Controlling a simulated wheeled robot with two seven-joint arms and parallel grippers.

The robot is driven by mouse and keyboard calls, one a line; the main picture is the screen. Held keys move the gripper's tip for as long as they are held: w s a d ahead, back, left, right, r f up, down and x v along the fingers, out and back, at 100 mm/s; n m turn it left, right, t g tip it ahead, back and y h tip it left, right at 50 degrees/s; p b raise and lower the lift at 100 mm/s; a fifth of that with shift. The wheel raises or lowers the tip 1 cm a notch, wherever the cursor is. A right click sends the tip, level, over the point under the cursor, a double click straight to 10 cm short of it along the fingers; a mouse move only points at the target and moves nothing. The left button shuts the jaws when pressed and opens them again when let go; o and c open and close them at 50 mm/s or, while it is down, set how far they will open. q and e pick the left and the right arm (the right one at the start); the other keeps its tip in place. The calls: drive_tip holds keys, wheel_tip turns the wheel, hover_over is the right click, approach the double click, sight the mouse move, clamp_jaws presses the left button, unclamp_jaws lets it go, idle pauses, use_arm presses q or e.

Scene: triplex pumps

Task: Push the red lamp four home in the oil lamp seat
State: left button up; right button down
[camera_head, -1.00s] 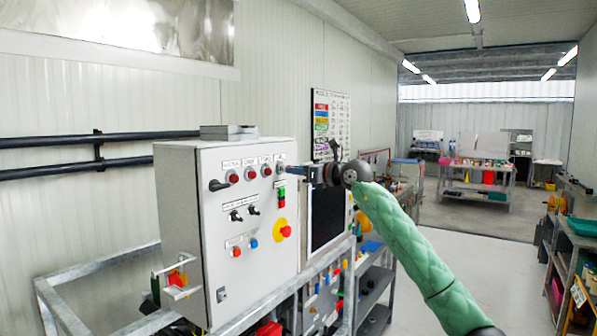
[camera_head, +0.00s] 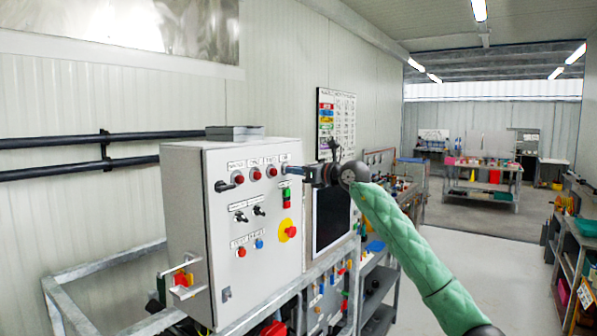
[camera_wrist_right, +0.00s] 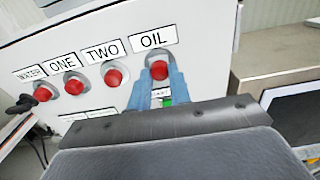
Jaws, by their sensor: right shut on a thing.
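The red lamp under the OIL label (camera_wrist_right: 159,70) sits at the panel face, between the blue fingertips of my right gripper (camera_wrist_right: 160,76). The gripper is shut on this lamp. The fingers hide the lamp's sides and its seat, so I cannot tell how deep it sits. In the head view my right gripper (camera_head: 287,169) reaches the upper right corner of the grey control cabinet (camera_head: 215,215) from the right. My left gripper is in neither view.
Red lamps under TWO (camera_wrist_right: 113,77), ONE (camera_wrist_right: 74,85) and WATER (camera_wrist_right: 42,94) form a row left of the gripper. A green button (camera_head: 287,191) and a yellow-and-red stop button (camera_head: 287,230) lie below. A dark screen (camera_head: 331,217) stands close on the right.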

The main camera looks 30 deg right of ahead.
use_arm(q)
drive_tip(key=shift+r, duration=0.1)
use_arm(e)
drive_tip(key=shift+w+a, duration=0.15)
drive_tip(key=shift+w, duration=0.15)
drive_tip(key=c, duration=1.2)
unclamp_jaws()
use_arm(q)
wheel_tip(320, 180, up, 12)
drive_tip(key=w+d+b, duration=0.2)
drive_tip(key=b, duration=0.1)
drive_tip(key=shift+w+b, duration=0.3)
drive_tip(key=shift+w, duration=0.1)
use_arm(e)
drive_tip(key=v, duration=0.7)
drive_tip(key=shift+s, duration=0.35)
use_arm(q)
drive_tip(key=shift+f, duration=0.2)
